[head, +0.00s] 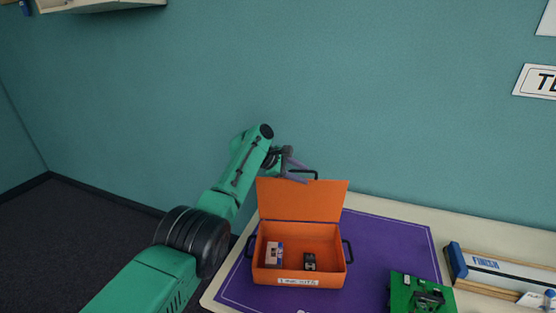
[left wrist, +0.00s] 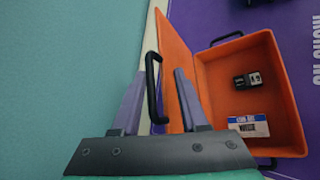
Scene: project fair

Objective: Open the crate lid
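The orange crate (head: 298,280) stands on the purple mat, with a label on its front. Its lid (head: 300,203) stands up at the back, about upright, so the inside shows. A black handle (head: 304,174) is on the lid's far edge. My left gripper (head: 294,166) is at this handle behind the lid. In the left wrist view the fingers (left wrist: 160,75) are apart. The handle (left wrist: 152,88) shows between them, with space to either side; I cannot tell whether they touch it. My right gripper is not in view.
Inside the crate are a pale box with a blue end (head: 274,254) and a small dark block (head: 310,262). A green circuit board (head: 418,293) and a wooden track marked FINISH (head: 490,268) are to the right. The teal wall (head: 400,120) is close behind.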

